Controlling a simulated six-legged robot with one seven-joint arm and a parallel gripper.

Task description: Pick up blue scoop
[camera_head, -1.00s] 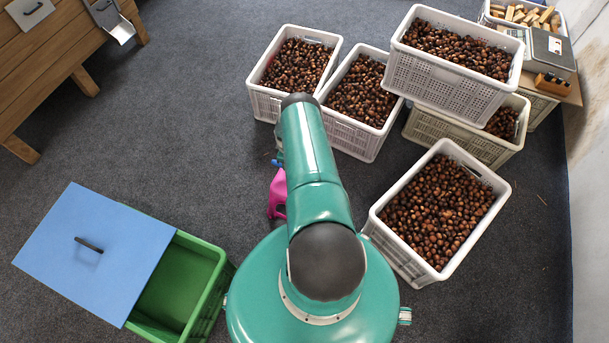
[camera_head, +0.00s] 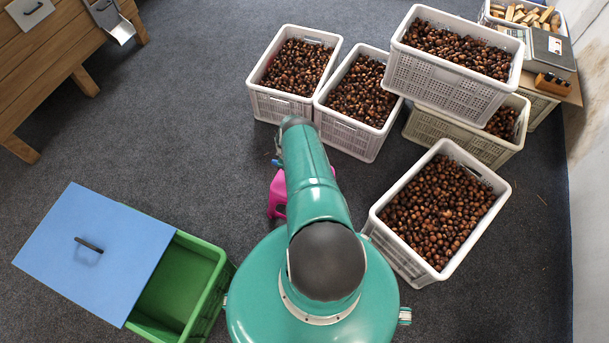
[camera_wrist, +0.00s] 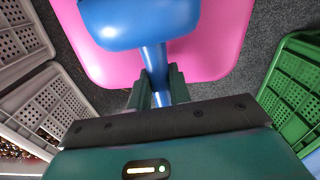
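The blue scoop (camera_wrist: 135,22) fills the top middle of the wrist view, over a pink container (camera_wrist: 215,50). Its narrow handle runs down between the two dark green fingers of my gripper (camera_wrist: 158,88). The fingers sit close against both sides of the handle and look shut on it; their tips are partly hidden. In the head view my arm hides the gripper. A small bit of blue (camera_head: 277,163) shows beside the arm, just above the pink container (camera_head: 278,195).
White crates of chestnuts (camera_head: 328,127) stand at the upper middle and right, one stacked on another. A green bin (camera_head: 212,290) with a blue lid (camera_head: 90,250) partly over it is at lower left. A wooden bench (camera_head: 50,60) stands at upper left. Bare floor lies between.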

